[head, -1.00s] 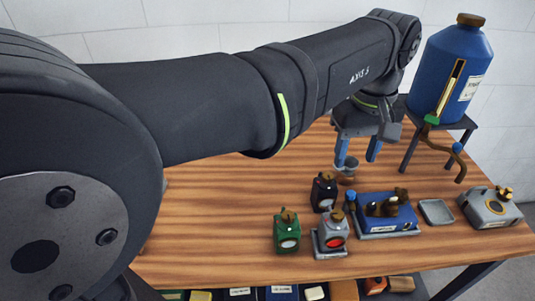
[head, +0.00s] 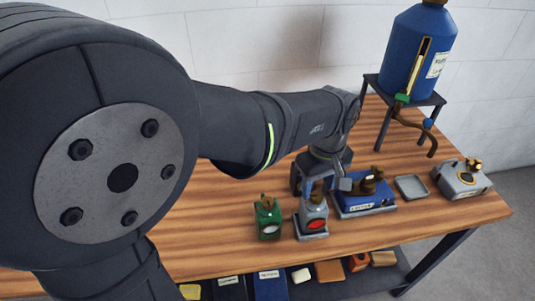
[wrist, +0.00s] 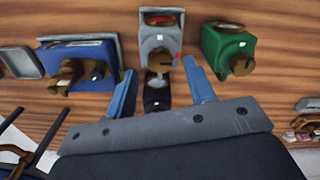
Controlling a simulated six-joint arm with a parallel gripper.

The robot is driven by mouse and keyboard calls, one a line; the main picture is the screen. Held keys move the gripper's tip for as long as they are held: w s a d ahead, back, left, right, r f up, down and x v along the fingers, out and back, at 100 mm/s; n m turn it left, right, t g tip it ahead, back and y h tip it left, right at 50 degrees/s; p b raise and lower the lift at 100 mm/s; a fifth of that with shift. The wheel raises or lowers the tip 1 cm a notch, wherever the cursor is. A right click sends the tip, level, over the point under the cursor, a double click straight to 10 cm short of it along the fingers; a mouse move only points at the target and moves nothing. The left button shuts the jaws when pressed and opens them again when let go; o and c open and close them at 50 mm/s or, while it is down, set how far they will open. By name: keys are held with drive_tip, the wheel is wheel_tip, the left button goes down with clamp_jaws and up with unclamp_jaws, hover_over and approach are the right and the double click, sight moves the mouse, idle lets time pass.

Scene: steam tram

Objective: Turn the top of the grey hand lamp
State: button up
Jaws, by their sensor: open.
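The grey hand lamp (head: 314,221) with a red lens stands on a small grey base near the table's front edge. In the wrist view, the grey lamp (wrist: 160,36) is seen from above, with its brown top (wrist: 161,60) just beyond my fingertips. My gripper (head: 318,186) is open above and behind the lamp in the head view. In the wrist view, its two blue fingers (wrist: 159,73) are spread, with a black lamp (wrist: 157,92) showing between them. The black lamp is hidden behind the gripper in the head view. No contact with the grey lamp is visible.
A green lamp (head: 267,217) stands left of the grey one. A blue device (head: 364,195) with brown fittings is close on its right. Further right are a grey dish (head: 411,187), a grey box (head: 463,180) and a blue tank (head: 417,50) on a stand. The left tabletop is clear.

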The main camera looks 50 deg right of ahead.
sight(316, 198)
drive_tip(key=shift+f, duration=1.25)
drive_tip(key=c, duration=1)
drive_tip(key=shift+m, duration=0.4)
drive_tip(key=m, duration=0.4)
drive_tip(key=shift+m, duration=0.3)
drive_tip(key=m, duration=0.4)
drive_tip(key=shift+m, duration=0.3)
